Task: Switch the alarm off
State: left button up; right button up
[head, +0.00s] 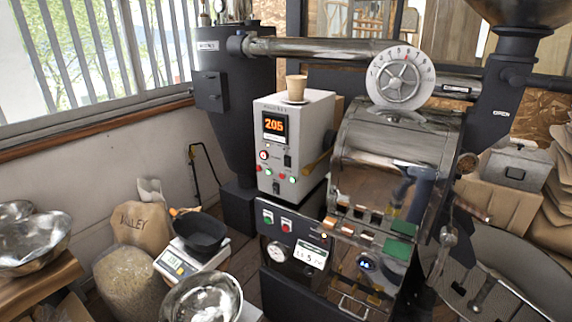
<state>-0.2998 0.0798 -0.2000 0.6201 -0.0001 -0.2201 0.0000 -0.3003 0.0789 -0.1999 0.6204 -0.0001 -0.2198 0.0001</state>
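A light grey control box (295,135) stands on the roaster, left of its drum. Its display (274,127) reads 205 in orange digits. Below are a red round control (263,155), a black switch (288,161) and several small green and red buttons or lamps (281,175). The dark panel below has a green button (268,216), a red button (287,225) and a dial gauge (276,251). The labels are too small to read, so I cannot tell which control belongs to the alarm. Neither gripper is in view.
A paper cup (297,87) stands on top of the control box. The shiny roaster drum (385,175) and a numbered handwheel (400,76) are to its right. A scale (178,262) with a black pan (201,233) and a metal bowl (203,298) stand at front left.

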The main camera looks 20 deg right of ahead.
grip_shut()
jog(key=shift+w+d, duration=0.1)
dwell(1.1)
